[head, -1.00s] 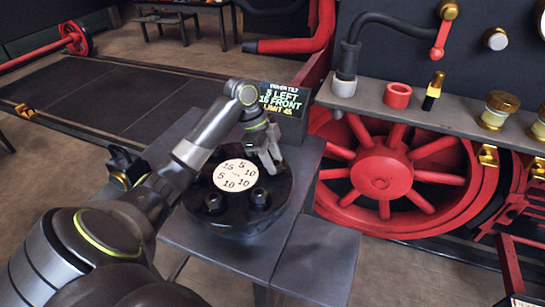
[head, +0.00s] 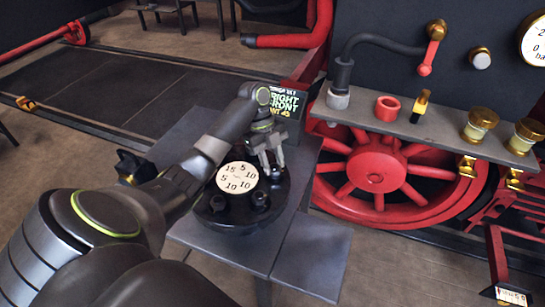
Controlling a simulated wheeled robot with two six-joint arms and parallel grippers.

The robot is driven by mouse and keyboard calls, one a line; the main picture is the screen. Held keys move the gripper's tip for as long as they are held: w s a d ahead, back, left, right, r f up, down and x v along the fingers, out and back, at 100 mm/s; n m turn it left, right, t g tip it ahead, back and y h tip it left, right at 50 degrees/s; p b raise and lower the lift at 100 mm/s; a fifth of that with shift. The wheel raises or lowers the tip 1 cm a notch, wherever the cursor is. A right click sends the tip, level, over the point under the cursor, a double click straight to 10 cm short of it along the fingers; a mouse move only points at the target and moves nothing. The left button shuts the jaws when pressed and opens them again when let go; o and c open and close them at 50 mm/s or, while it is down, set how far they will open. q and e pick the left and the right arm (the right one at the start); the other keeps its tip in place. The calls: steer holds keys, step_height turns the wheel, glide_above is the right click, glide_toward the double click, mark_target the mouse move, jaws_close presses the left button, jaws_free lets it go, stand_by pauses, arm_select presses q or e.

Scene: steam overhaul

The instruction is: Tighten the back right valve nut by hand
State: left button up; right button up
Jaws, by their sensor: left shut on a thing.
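A round black valve cover (head: 243,222) sits on the grey bench, with a cream dial plate (head: 237,178) marked 15, 5, 5, 10, 10 on top. Dark nuts stand around the plate: the front left nut (head: 217,203), the front right nut (head: 260,200) and the back right nut (head: 277,173). The back left side is partly covered by my left arm. My left gripper (head: 273,164) points down at the back right nut, its two fingers on either side of it and shut on it. My right gripper is not in view.
A dark object with a gold part (head: 131,166) is at the bench's left. A shelf (head: 360,118) with a red ring (head: 387,109) and brass-topped cups runs above the red wheel (head: 378,170). The bench's front right (head: 312,256) is bare.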

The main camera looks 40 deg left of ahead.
arm_select(q)
steer(key=shift+r, duration=0.1)
stand_by(0.3)
steer(key=o, duration=1)
steer(key=p+v, duration=1.3)
steer(key=v, duration=0.4)
steer(key=shift+r, duration=0.25)
